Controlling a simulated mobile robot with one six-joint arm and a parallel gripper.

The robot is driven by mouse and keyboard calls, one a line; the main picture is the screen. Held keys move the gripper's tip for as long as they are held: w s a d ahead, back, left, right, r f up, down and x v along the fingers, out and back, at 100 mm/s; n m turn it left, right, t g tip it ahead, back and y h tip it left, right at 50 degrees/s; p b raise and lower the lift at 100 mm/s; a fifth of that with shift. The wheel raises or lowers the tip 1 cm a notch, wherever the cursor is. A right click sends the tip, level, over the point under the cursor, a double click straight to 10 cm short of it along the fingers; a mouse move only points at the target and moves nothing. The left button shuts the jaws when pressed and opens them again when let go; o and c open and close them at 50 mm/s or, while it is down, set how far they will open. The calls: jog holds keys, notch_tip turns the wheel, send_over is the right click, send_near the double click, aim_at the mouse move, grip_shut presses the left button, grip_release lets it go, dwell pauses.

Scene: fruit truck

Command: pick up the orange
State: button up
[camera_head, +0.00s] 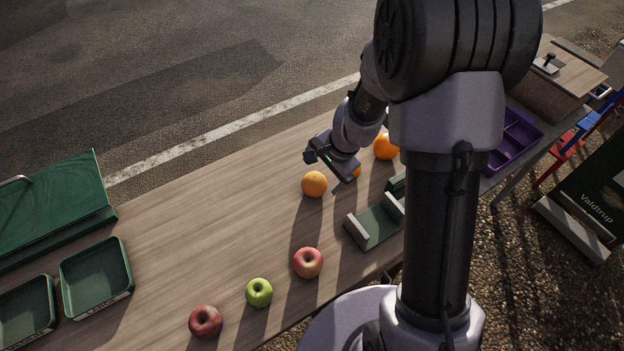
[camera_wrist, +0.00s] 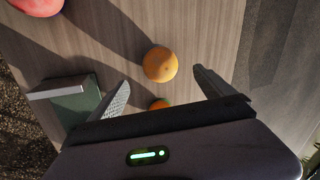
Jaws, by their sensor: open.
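An orange (camera_head: 314,184) sits on the wooden table, just left of my gripper (camera_head: 338,172). In the wrist view this orange (camera_wrist: 160,64) lies ahead of my gripper (camera_wrist: 162,77), roughly midway between the line of its two fingers and not touched. The fingers are spread and empty. A second, smaller-looking orange fruit (camera_wrist: 159,104) peeks out close to the gripper body, mostly hidden by it; its edge also shows in the head view (camera_head: 357,171). A third, larger orange (camera_head: 386,147) sits farther right, partly covered by my arm.
A green holder with pale ends (camera_head: 378,228) stands near the oranges. A red apple (camera_head: 308,262), a green apple (camera_head: 259,292) and a darker red apple (camera_head: 205,322) line the near edge. Green trays (camera_head: 97,279) are at left, a purple crate (camera_head: 515,137) at right.

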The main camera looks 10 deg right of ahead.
aim_at(317, 180)
jog(key=b+x, duration=0.1)
jog(key=x, duration=0.3)
jog(key=shift+s, duration=0.1)
jog(key=b+x, duration=0.2)
jog(key=x, duration=0.2)
jog(key=shift+f+b, duration=0.35)
jog(key=shift+b, duration=0.05)
jog(key=shift+f, duration=0.2)
jog(key=shift+r, duration=0.2)
jog(key=shift+c, duration=0.4)
jog(key=c, duration=1.6)
